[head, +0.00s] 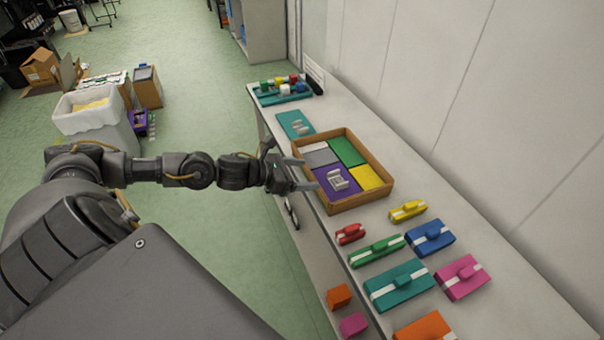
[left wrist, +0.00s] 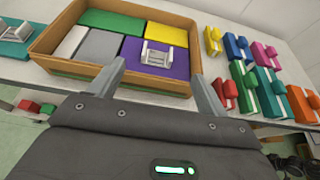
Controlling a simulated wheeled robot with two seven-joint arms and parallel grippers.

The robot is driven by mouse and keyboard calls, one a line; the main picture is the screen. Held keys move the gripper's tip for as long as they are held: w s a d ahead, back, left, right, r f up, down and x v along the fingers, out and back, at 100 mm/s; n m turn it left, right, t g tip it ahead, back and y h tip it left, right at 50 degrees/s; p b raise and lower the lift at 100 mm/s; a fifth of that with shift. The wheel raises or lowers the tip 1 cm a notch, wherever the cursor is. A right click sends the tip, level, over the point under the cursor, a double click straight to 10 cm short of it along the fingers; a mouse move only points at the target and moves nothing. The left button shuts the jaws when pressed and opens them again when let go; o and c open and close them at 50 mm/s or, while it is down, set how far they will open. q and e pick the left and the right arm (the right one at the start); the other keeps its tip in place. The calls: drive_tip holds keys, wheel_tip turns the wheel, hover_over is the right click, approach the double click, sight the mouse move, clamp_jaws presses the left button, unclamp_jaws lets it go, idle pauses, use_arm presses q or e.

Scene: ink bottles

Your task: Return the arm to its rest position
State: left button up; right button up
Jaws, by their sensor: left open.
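My left arm reaches in from the left in the head view. Its gripper (head: 287,165) is open and empty, at the near left edge of the wooden tray. In the left wrist view the two fingers of the left gripper (left wrist: 160,85) stand well apart, with the tray in front of them. The wooden tray (head: 384,208) holds green, grey, yellow and purple blocks or panels. A silver-grey bracket-like piece (head: 337,180) lies on the purple panel (head: 326,190); it also shows in the left wrist view (left wrist: 157,56).
Right of the tray on the white shelf (head: 345,232) lie several coloured boxes with white bands, among them a teal one (head: 398,286). A teal mat (head: 290,122) with grey pieces and a teal rack (head: 284,97) lie beyond.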

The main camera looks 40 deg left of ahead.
sight(326, 197)
use_arm(q)
drive_tip(key=d+f+n, duration=0.1)
drive_tip(key=d+n, duration=0.1)
drive_tip(key=s+d+f+n, duration=0.1)
drive_tip(key=d+n, duration=0.1)
drive_tip(key=n, duration=0.1)
drive_tip(key=s+d+f+n+y, duration=0.1)
drive_tip(key=d+f+n, duration=0.1)
drive_tip(key=shift+s+n, duration=0.1)
drive_tip(key=shift+n, duration=0.2)
drive_tip(key=s+d+f+n+g+y, duration=0.2)
drive_tip(key=s+f+n+g, duration=0.15)
drive_tip(key=s+n, duration=0.6)
drive_tip(key=s+d+f+n+g+y, duration=0.15)
drive_tip(key=s+f+n, duration=0.25)
drive_tip(key=s+n, duration=0.55)
drive_tip(key=s+d+f+n+g+y, duration=0.15)
drive_tip(key=s+f+n+g, duration=0.35)
drive_tip(key=n, duration=0.9)
wheel_tip(326, 197, down, 25)
drive_tip(key=s, duration=0.3)
drive_tip(key=s+a+f+m+y, duration=0.1)
drive_tip(key=s+a+f, duration=0.2)
drive_tip(key=s+f, duration=1.1)
drive_tip(key=shift+s+f, duration=0.35)
drive_tip(key=shift+s, duration=0.45)
